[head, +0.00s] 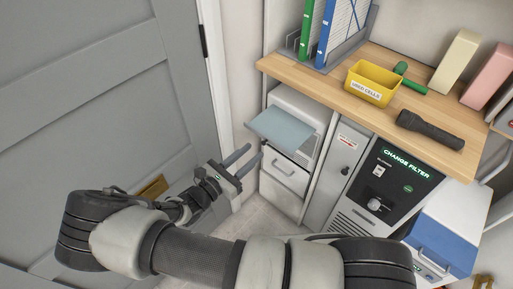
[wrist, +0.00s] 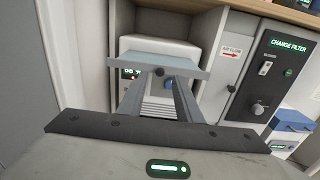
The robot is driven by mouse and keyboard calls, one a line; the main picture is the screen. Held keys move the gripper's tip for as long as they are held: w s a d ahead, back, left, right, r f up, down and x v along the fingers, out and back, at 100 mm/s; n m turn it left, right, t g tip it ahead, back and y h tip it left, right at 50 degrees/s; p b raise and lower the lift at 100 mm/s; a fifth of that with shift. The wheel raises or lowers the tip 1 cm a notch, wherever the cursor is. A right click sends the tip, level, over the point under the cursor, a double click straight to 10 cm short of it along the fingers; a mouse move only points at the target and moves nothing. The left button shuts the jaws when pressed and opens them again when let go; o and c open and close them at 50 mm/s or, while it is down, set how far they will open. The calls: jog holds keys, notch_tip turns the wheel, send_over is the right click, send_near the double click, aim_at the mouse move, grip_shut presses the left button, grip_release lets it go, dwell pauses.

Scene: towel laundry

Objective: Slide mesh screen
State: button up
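No mesh texture can be made out in either view. A pale blue-grey panel (head: 281,129) juts out from the front of a white unit (head: 297,103) under the wooden counter. In the wrist view the panel (wrist: 128,66) spans the picture just ahead of my fingertips. My gripper (head: 248,156) is open and empty, low and in front of the unit, with its two fingers apart and pointing toward it. The wrist view shows both fingers (wrist: 157,88) reaching up to the panel's lower edge; I cannot tell whether they touch it.
A grey cabinet with an air-flow arrow label (head: 347,141) and a black "CHANGE FILTER" panel (head: 385,185) stand to the right. The wooden counter (head: 330,85) above holds a yellow bin (head: 372,83) and a flashlight (head: 430,130). A grey door (head: 100,100) is at left.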

jog(key=v, duration=1.3)
jog(key=shift+s+a, duration=0.15)
jog(key=shift+s, duration=0.05)
jog(key=d+r+m+g+y, duration=0.3)
jog(key=d+r+m+g, duration=0.4)
jog(key=r+m, duration=0.15)
jog(key=d+r+m+g+y, duration=0.3)
jog(key=d+r+m+g, duration=0.35)
jog(key=r, duration=0.35)
jog(key=s+d+r+m+t+y, duration=0.3)
jog(key=s+d+r+m, duration=0.25)
jog(key=r, duration=0.25)
jog(key=s+d+r+m+t+y, duration=0.35)
jog(key=r+m, duration=0.25)
jog(key=r, duration=0.2)
notch_tip(320, 180, up, 17)
jog(key=p, duration=1.7)
jog(key=shift+s+d+r+p, duration=0.2)
jog(key=shift+s+d+p, duration=0.05)
jog(key=shift+s+p, duration=0.1)
